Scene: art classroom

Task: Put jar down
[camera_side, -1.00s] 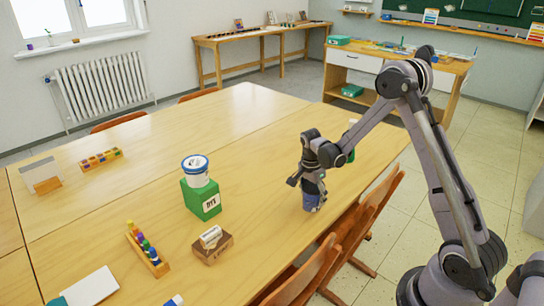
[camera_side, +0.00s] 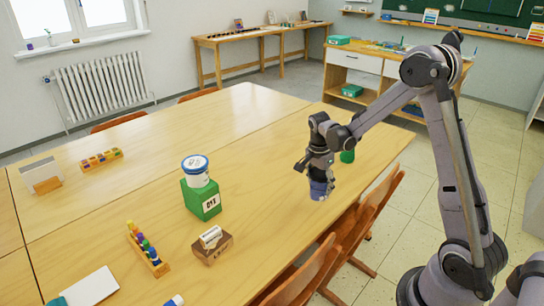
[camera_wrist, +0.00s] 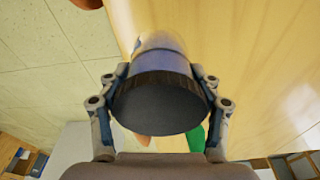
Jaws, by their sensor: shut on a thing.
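A blue jar (camera_side: 319,189) is between the fingers of my gripper (camera_side: 318,176), near the front right edge of the big wooden table (camera_side: 252,125). My gripper (camera_wrist: 158,103) is shut on it. In the wrist view the jar's dark ribbed lid (camera_wrist: 158,108) faces the camera, with its blue and pale body (camera_wrist: 158,48) beyond. The jar looks upright and close to the tabletop. I cannot tell whether its base touches the wood.
A white jar with a blue rim (camera_side: 196,172) stands on a green box (camera_side: 202,199). A brown box with a white block (camera_side: 212,245) and a peg rack (camera_side: 147,249) lie nearer. A green object (camera_side: 347,156) is behind my gripper. Chairs (camera_side: 345,222) line the right edge.

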